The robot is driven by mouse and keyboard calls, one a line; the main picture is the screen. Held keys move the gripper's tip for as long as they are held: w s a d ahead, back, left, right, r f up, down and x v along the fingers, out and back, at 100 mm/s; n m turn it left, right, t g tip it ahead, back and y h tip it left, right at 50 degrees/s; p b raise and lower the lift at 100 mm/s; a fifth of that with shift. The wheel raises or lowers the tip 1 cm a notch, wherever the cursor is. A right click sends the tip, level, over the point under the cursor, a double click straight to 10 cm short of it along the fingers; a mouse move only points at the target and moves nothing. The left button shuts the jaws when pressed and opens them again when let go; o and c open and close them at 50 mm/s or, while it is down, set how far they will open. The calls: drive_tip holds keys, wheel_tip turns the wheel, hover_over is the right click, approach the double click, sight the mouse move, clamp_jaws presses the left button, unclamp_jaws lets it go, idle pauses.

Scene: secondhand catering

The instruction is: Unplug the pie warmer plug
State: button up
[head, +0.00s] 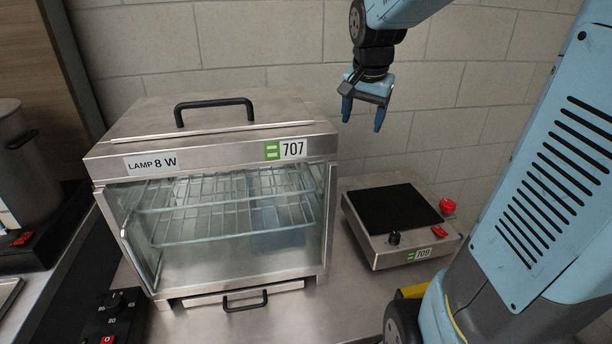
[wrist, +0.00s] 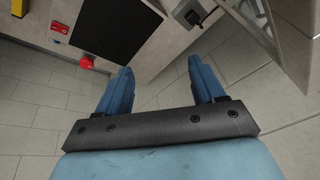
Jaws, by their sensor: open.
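The pie warmer (head: 225,130) is a steel cabinet with a glass front, wire racks and the labels "LAMP 8 W" and "707". It stands on the bench left of centre in the head view. In the wrist view, a small black piece (wrist: 190,14) with what looks like a short cord lies beyond my fingertips, near the bench edge; it may be the plug, but I cannot tell for sure. My gripper (head: 363,117) is open and empty, pointing down in front of the wall, right of and above the warmer. Its fingers also show in the wrist view (wrist: 160,66).
A hotplate (head: 395,212) labelled "709", with a black top, knob and red switch, stands right of the warmer. A red button (head: 447,206) is beside it. A steel pot (head: 25,165) stands at the far left. The tiled wall is close behind the bench.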

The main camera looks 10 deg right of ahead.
drive_tip(key=w+d+f+m+g, duration=0.1)
drive_tip(key=w+d+f+m, duration=0.2)
drive_tip(key=w+f, duration=0.3)
drive_tip(key=w+d+f+m, duration=0.3)
drive_tip(key=w, duration=0.6)
drive_tip(key=w+a+f+m, duration=0.1)
drive_tip(key=a+f, duration=0.2)
drive_tip(key=f, duration=0.1)
drive_tip(key=w+a+f+m+g, duration=0.1)
drive_tip(key=a+f, duration=0.2)
drive_tip(key=w+a+f+m+g+y, duration=0.1)
drive_tip(key=a+f+m, duration=0.1)
drive_tip(key=a+f, duration=0.1)
drive_tip(key=shift+w+a+f, duration=0.1)
drive_tip(key=shift+a+f, duration=0.1)
drive_tip(key=shift+f, duration=0.25)
drive_tip(key=shift+w+a+f, duration=0.1)
drive_tip(key=shift+a+f, duration=0.05)
drive_tip(key=shift+f, duration=0.25)
drive_tip(key=shift+f, duration=4.45)
drive_tip(key=shift+s+f, duration=0.1)
drive_tip(key=shift+w, duration=0.2)
